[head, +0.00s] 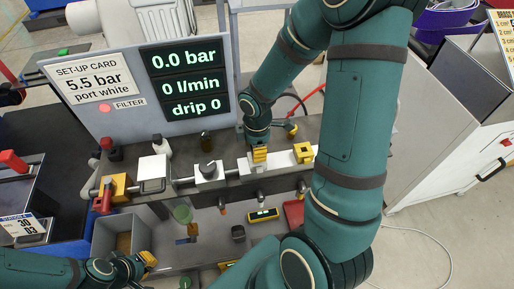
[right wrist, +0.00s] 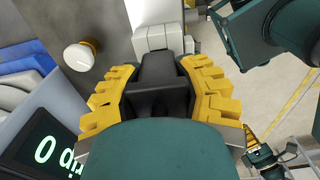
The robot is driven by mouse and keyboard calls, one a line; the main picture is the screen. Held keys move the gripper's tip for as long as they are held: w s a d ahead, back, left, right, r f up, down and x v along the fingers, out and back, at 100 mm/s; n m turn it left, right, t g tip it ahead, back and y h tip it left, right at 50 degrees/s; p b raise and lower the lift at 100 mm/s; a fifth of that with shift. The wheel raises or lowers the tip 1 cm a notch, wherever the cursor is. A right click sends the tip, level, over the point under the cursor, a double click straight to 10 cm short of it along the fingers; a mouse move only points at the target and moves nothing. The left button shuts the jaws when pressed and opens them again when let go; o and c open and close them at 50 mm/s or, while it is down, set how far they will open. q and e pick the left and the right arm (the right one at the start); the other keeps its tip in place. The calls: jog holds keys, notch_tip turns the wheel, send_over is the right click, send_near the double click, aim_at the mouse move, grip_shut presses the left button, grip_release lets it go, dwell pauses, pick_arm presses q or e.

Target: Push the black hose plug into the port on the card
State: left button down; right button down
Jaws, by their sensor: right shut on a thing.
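The set-up card (head: 92,84) at the upper left of the head view reads "5.5 bar, port white". My right gripper (head: 259,154) points down at a pale block (head: 246,166) on the bench line. In the right wrist view its yellow fingers (right wrist: 160,95) are shut on a black piece, which looks like the hose plug (right wrist: 158,72). The plug's far end lies close to a white block (right wrist: 157,38); I cannot tell whether it is inside a port. My left gripper (head: 147,259) is low at the left, apart from the line; its jaw opening is unclear.
The display panel (head: 184,83) reads 0.0 bar, 0 l/min, drip 0. A white block with a black knob (head: 208,171) and a yellow block (head: 304,153) flank my right gripper. A grey bin (head: 108,238) stands near my left gripper. A lit yellow gauge (head: 263,215) lies below the line.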

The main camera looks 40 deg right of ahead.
jog(key=shift+f+b, duration=0.35)
jog(key=shift+f, duration=0.15)
dwell(0.5)
jog(key=shift+c, duration=2.4)
grip_release()
notch_tip(320, 180, up, 12)
jog(key=shift+r, duration=0.1)
